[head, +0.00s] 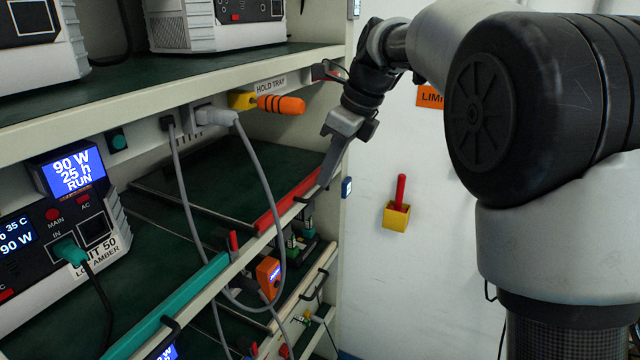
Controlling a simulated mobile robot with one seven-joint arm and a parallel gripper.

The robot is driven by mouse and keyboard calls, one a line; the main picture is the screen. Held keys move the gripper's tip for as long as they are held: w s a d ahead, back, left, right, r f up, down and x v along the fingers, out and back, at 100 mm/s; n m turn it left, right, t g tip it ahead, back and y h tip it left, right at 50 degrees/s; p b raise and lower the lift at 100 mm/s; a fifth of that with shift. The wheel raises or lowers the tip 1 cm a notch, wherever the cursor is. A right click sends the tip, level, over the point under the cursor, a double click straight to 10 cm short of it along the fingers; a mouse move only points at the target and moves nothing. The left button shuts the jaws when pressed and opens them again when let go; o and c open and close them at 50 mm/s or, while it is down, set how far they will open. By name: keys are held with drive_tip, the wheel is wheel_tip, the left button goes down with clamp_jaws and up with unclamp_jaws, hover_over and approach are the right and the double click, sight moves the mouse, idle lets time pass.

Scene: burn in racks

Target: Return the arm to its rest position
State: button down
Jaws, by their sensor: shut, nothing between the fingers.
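My gripper (328,178) hangs from my bent arm at the right end of the rack, in the head view. Its fingers point down and a little left, shut with nothing between them. The fingertips are close to the right end of a red shelf-edge bar (287,200); I cannot tell whether they touch it. My wrist is in front of the rack's right post, and my large dark elbow fills the upper right of the view.
The rack's upper shelf edge (200,105) carries an orange-handled tool (281,104), a "HOLD TRAY" label and a grey plug (215,116) with a hanging cable. A unit (75,245) stands at left. A yellow holder (396,217) hangs on the otherwise mostly clear white wall.

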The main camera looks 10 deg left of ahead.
drive_tip(key=shift+d+r, duration=0.1)
drive_tip(key=shift+r, duration=0.05)
drive_tip(key=s+d+r+n+t+h, duration=0.2)
drive_tip(key=s+d+n, duration=0.9)
drive_tip(key=s+d, duration=0.25)
drive_tip(key=s+d+f+n+t+h, duration=0.1)
drive_tip(key=s+d+f+n, duration=0.2)
drive_tip(key=s+n, duration=0.2)
drive_tip(key=s+d+f+n+t+h, duration=0.1)
drive_tip(key=s+d+f+n, duration=0.3)
drive_tip(key=s, duration=0.5)
drive_tip(key=shift+n, duration=1)
